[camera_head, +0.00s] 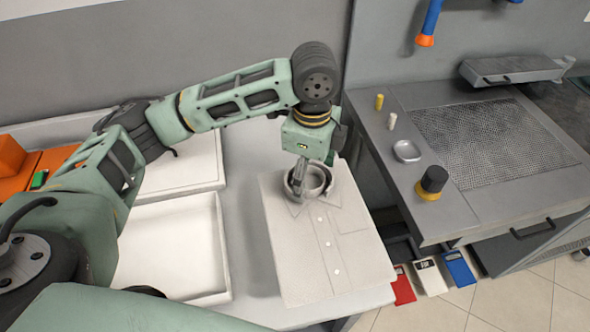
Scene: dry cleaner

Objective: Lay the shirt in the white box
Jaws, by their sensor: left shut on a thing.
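A folded white shirt (318,252) with a buttoned front and a chest pocket is at the right end of the pale table. Its collar points toward the back. My left gripper (300,188) points down at the collar and is shut on the shirt there. I cannot tell whether the shirt rests on the table or is slightly raised. The open white box (176,248) lies left of the shirt, empty where I see it, with my arm hiding its left part. My right gripper is not in view.
A second shallow white box or lid (190,162) lies behind the open box. Orange boxes (38,168) stand at the far left. A grey spotting table (450,205) with a mesh top, small bottles and a dish stands right. Bare table (240,200) separates box and shirt.

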